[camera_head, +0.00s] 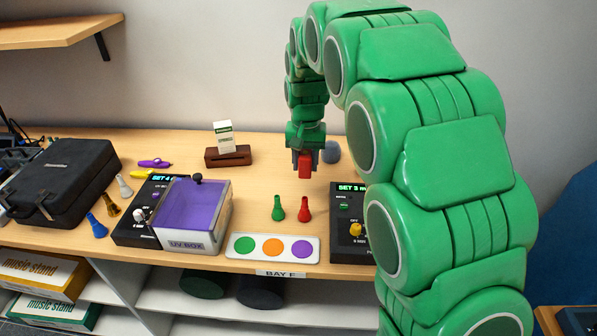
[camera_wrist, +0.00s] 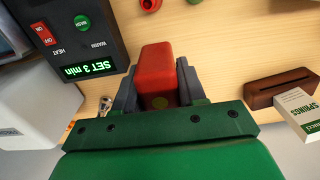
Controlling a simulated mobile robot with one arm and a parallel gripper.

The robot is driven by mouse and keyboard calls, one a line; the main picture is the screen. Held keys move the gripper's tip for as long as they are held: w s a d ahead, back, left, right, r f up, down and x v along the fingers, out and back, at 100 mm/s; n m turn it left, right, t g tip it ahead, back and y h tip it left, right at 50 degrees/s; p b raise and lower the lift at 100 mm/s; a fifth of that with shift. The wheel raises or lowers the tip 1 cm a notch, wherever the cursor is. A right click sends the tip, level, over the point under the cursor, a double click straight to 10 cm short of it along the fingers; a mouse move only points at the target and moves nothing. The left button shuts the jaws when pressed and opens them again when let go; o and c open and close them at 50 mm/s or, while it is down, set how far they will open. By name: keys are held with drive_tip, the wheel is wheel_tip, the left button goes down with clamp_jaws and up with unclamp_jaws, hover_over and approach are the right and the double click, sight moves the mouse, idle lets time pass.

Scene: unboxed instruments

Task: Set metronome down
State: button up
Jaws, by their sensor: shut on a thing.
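A red block-shaped thing, seemingly the metronome (camera_head: 305,168), is between the fingers of my gripper (camera_head: 304,160) over the back middle of the table. In the wrist view, the red metronome (camera_wrist: 157,70) has a rounded outer end that points away from the palm. My gripper (camera_wrist: 155,95) is shut on its two sides. I cannot tell whether its lower end touches the wood or hangs just above it.
The table (camera_head: 265,190) is clear around the metronome. Green (camera_head: 278,208) and red (camera_head: 305,209) pegs stand in front, near a colour-dot plate (camera_head: 318,250). A black control box (camera_head: 347,228) is front right.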

drive_tip(key=w+f, duration=0.2)
drive_tip(key=w+a+f, duration=0.1)
drive_tip(key=w+f, duration=0.1)
drive_tip(key=w+a+f, duration=0.1)
drive_tip(key=w+f, duration=0.1)
drive_tip(key=w, duration=0.1)
drive_tip(key=shift+w+a+f, duration=0.2)
drive_tip(key=shift+w+f, duration=0.4)
drive_tip(key=shift+f, duration=1.7)
drive_tip(key=o, duration=1.1)
drive_tip(key=shift+f, duration=0.1)
